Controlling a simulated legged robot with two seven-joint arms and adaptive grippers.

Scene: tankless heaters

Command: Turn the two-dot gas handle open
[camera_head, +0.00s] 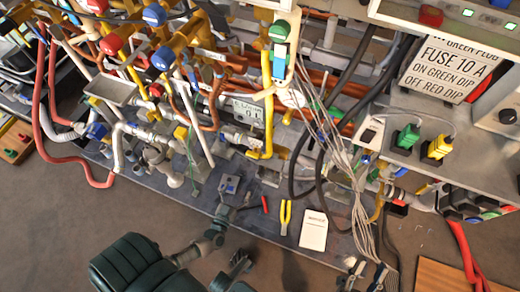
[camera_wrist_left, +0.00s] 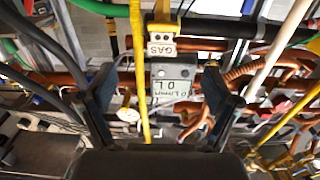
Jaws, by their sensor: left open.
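A yellow gas fitting (camera_wrist_left: 162,28) with a white tag reading GAS shows at the top middle of the left wrist view. My left gripper (camera_head: 234,236) is low in the head view, below the pipework. In the wrist view its fingers (camera_wrist_left: 158,90) are wide apart with nothing held between them. My right gripper (camera_head: 365,274) is partly cut off at the bottom edge; its jaw state is unclear.
Red and blue valve knobs (camera_head: 110,43) crowd the upper left. Hanging cables (camera_head: 345,165) run down at the right. Yellow pliers (camera_head: 286,215) and a white notepad (camera_head: 314,230) lie on the dark floor panel.

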